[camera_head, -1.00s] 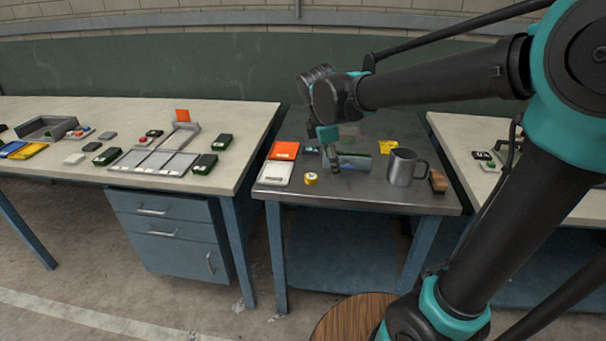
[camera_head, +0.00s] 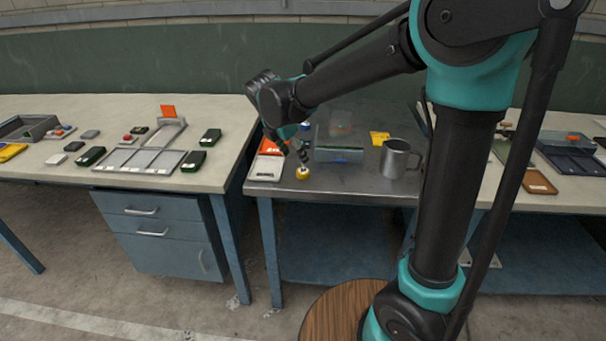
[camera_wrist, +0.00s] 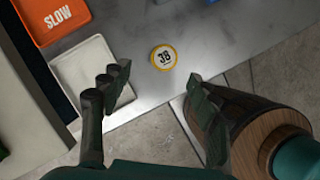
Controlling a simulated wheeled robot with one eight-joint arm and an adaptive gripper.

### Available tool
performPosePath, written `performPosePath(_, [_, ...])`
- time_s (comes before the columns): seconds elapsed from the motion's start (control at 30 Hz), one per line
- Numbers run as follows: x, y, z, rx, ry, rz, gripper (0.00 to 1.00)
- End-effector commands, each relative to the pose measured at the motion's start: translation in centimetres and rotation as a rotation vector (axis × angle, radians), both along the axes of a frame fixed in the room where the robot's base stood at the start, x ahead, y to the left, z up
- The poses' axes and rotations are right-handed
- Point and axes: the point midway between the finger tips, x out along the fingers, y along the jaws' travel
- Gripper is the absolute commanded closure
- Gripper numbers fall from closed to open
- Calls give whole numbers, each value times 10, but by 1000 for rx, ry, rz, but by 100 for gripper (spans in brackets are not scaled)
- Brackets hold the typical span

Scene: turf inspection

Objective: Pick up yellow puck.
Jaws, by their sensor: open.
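The yellow puck (camera_head: 303,174) lies on the dark metal table near its front edge. In the wrist view the puck (camera_wrist: 163,57) shows a white face marked "38" or similar and a yellow rim. It lies ahead of and between the two fingers, apart from both. My gripper (camera_wrist: 160,85) is open and empty. In the head view my gripper (camera_head: 303,158) points down just above the puck; its fingertips are small there, and I cannot tell the exact gap.
The table's front edge is close to the puck.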

Motion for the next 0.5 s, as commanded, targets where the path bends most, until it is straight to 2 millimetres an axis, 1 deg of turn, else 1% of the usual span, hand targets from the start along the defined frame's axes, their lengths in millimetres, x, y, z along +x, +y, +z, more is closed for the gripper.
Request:
performPosePath(0.03, [2, -2, -6, 0, 0, -1, 39])
performPosePath(0.1, [4, -3, -12, 0, 0, -1, 39])
performPosePath(0.27, [6, -6, -19, 0, 0, -1, 39])
performPosePath(0.5, [11, -18, -50, 1, 0, -2, 39])
